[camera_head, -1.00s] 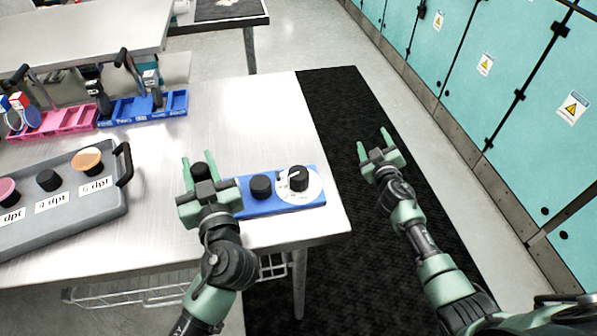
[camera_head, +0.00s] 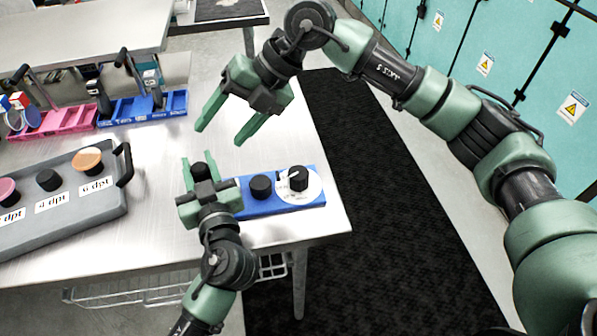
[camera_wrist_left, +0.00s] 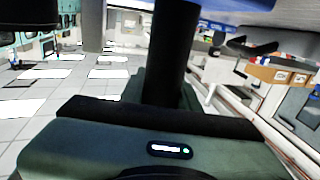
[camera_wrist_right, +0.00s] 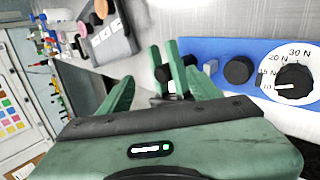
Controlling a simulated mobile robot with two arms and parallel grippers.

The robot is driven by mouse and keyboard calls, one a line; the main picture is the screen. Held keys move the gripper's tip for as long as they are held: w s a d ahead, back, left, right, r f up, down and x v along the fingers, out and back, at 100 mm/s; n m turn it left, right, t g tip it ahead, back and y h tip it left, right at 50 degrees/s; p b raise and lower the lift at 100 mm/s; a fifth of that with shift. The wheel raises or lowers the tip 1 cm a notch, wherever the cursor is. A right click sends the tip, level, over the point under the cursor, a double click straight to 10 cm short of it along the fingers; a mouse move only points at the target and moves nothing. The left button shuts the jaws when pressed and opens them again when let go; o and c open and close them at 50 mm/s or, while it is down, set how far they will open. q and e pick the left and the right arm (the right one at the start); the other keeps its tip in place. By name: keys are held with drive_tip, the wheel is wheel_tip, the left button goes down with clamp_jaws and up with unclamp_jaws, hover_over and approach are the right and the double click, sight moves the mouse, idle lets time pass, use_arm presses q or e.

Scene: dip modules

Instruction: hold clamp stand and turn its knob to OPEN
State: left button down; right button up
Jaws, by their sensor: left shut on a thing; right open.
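The clamp stand is a blue base (camera_head: 262,208) near the table's front right corner, with black knobs on top. The dial knob (camera_head: 298,178) sits on a white dial at its right end; in the right wrist view the dial (camera_wrist_right: 294,72) reads 10 N, 20 N, 30 N. A plain black knob (camera_head: 260,186) stands beside it. My left gripper (camera_head: 196,168) is shut on a black post at the base's left end. My right gripper (camera_head: 224,124) is open and empty, above the table behind the stand. I cannot read an OPEN mark.
A grey tray (camera_head: 62,222) with labelled knobs, such as 4 dpt and 6 dpt, lies to the left. Pink (camera_head: 66,124) and blue (camera_head: 146,108) trays stand behind it. Teal cabinets (camera_head: 470,45) line the right, beyond a black floor mat (camera_head: 385,210).

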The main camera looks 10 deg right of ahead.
drive_tip(key=s+d+f+n+h, duration=0.1)
drive_tip(key=s+d+f+h, duration=0.1)
drive_tip(key=d+h, duration=0.4)
drive_tip(key=h, duration=0.2)
hover_over(298, 173)
wheel_tip(298, 173, down, 12)
drive_tip(key=shift+d+r, duration=0.1)
drive_tip(key=shift+r, duration=0.05)
clamp_jaws()
